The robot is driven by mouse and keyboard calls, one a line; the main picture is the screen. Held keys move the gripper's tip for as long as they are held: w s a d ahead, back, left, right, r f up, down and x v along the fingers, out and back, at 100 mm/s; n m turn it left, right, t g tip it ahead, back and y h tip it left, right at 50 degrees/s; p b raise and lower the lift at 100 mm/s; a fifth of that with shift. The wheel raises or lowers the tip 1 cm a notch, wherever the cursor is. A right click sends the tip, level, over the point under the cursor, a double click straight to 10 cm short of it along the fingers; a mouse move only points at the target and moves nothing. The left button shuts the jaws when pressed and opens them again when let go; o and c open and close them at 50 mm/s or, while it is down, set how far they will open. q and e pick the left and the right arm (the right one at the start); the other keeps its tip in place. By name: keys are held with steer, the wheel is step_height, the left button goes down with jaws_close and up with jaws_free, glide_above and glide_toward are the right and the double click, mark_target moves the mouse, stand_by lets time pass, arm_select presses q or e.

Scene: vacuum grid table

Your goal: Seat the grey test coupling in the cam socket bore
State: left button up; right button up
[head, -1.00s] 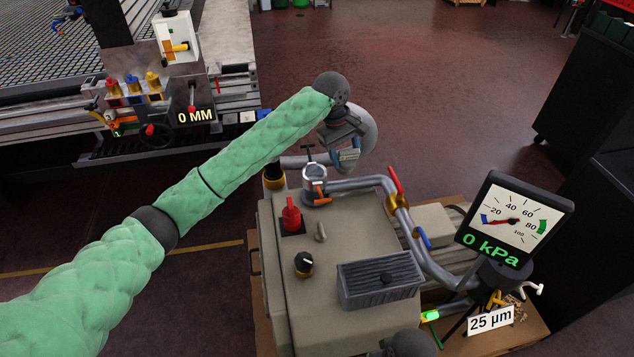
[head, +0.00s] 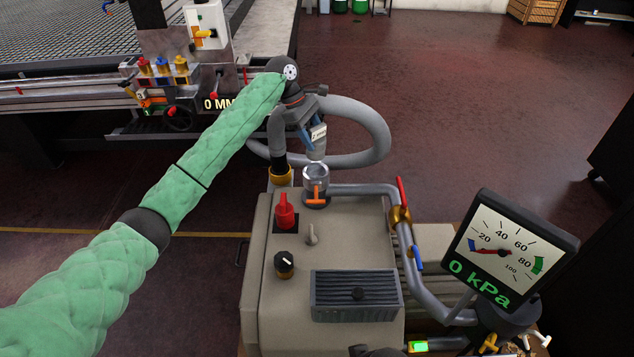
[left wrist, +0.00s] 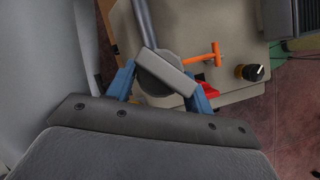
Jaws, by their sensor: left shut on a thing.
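My left gripper (head: 312,135) has blue fingers and is shut on the grey test coupling (head: 317,152), a grey cylinder with a pale label. The coupling hangs roughly upright just above the cam socket (head: 316,180), a metal ring with an orange lever on the unit's top. The two look close, with little or no gap; I cannot tell whether they touch. In the left wrist view the coupling (left wrist: 160,72) sits between the blue fingers (left wrist: 163,88) and covers the bore. The orange lever (left wrist: 205,55) shows beside it.
A thick grey hose (head: 375,130) loops behind my left gripper. A red switch (head: 286,212), a small toggle and a black knob (head: 284,264) stand on the beige unit (head: 330,250). Pipes with red and blue levers run at the right, near a gauge (head: 508,250) reading 0 kPa.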

arm_select(q)
steer(key=shift+s+a+n+h, duration=0.1)
steer(key=shift+a+n+h, duration=0.2)
steer(key=shift+n+h, duration=0.1)
steer(key=shift+f, duration=0.1)
steer(key=shift+d+f+g, duration=0.15)
steer(key=shift+f+g, duration=0.1)
steer(key=shift+g, duration=0.05)
step_height(320, 180, down, 9)
steer(key=shift+f+p, duration=0.15)
steer(key=shift+p, duration=0.2)
arm_select(e)
steer(key=shift+w+d+r, duration=0.1)
steer(key=shift+d+r, duration=0.35)
steer(key=shift+r, duration=0.15)
steer(key=shift+r, duration=0.1)
arm_select(q)
steer(key=o, duration=1.2)
steer(key=shift+o, duration=0.2)
